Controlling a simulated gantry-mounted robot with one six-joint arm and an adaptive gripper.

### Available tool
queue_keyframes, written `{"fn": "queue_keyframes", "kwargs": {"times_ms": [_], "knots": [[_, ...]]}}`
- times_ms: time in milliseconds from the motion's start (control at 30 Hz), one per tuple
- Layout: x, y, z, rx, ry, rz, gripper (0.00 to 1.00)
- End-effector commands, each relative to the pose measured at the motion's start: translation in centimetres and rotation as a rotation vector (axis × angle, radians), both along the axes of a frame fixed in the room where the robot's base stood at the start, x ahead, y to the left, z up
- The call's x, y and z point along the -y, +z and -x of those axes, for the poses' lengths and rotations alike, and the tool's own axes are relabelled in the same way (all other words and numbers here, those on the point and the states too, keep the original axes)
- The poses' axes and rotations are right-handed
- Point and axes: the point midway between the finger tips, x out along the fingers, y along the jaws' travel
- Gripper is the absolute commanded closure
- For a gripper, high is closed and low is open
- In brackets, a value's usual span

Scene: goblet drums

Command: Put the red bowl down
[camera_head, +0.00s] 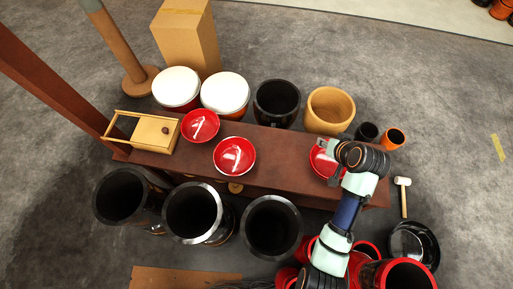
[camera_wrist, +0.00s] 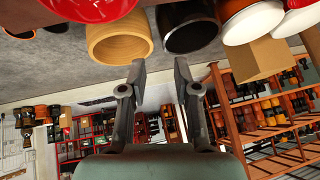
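A red bowl (camera_head: 322,161) is at the right end of the dark red bench (camera_head: 290,150), partly hidden behind my arm. It appears to rest on the bench top. A red bowl's underside or side also fills the upper left of the wrist view (camera_wrist: 88,8). Two more red bowls stand on the bench, one at the middle (camera_head: 234,156) and one farther left (camera_head: 200,126). My gripper (camera_wrist: 161,66) is open, with a clear gap between its fingertips and nothing between them. It is beside the right-hand bowl; the head view hides its fingertips.
A wooden box (camera_head: 155,133) sits on the bench's left end. Drums stand along both sides, including a tan one (camera_head: 329,108) and black ones (camera_head: 272,226). A mallet (camera_head: 403,195) and black pan (camera_head: 414,243) lie at the right. Bench top between middle and right bowls is clear.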

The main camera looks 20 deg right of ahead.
Motion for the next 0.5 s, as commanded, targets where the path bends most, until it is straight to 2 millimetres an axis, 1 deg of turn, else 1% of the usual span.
{"fn": "queue_keyframes", "kwargs": {"times_ms": [33,67,100,167,200,233,300,333,400,500], "knots": [[-5.5,2.3,-2.9,0.034,0.093,0.067,0.69],[-8.6,3.7,-4.0,0.058,0.138,0.104,0.69],[-12.9,5.8,-5.1,0.097,0.198,0.153,0.69],[-19.0,8.9,-5.8,0.164,0.279,0.213,0.69],[-22.7,10.8,-5.6,0.210,0.327,0.244,0.69],[-25.2,12.2,-5.3,0.246,0.358,0.263,0.69],[-29.9,14.9,-4.1,0.320,0.418,0.294,0.69],[-31.4,15.9,-3.5,0.347,0.438,0.301,0.69],[-33.9,17.5,-2.2,0.395,0.471,0.313,0.69],[-35.4,18.7,-1.4,0.429,0.488,0.318,0.69]]}}
